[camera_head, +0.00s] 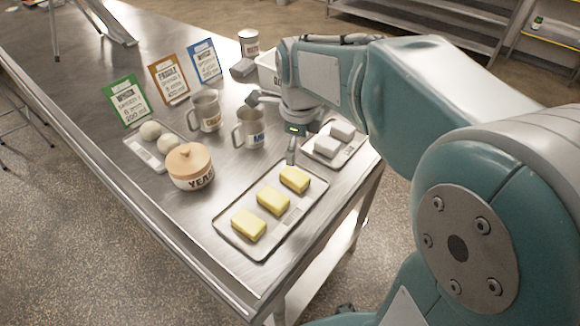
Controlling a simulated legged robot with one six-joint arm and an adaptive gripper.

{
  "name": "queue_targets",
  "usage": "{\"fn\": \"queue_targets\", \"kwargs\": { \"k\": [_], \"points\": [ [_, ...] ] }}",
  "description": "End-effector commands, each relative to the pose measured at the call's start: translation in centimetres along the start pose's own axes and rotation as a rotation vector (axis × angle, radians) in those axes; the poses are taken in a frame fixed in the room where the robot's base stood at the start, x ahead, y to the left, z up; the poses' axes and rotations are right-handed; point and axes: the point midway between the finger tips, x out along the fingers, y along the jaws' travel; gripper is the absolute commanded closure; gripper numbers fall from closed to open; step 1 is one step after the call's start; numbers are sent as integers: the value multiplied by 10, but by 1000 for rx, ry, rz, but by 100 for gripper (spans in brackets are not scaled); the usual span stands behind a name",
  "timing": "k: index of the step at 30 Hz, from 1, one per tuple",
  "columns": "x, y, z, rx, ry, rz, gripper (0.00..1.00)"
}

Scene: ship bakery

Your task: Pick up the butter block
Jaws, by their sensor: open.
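Several things stand on the steel table, among them a tray (228,226) near its front corner. Three yellow butter blocks lie on it in a diagonal row: a near one (248,225), a middle one (273,201) and a far one (295,179). My gripper (272,128) is open and empty, pointing down beyond the far block. One finger comes down near the tray's far end and the other is out to the left, by the mugs. I cannot tell how high the fingertips are above the table.
A yeast jar (190,168) with a wooden lid stands left of the butter tray. Two metal mugs (206,111) (249,129) stand behind. A small tray (346,155) with white blocks lies right of my gripper.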

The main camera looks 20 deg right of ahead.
Motion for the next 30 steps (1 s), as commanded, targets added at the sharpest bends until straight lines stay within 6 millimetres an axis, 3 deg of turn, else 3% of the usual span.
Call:
{"fn": "queue_targets", "kwargs": {
  "k": [3,9,30],
  "points": [
    [12,-12,9,198,28,32,0],
    [20,-19,15,362,51,48,0],
    [109,-20,8,370,54,51,0]
  ]
}}
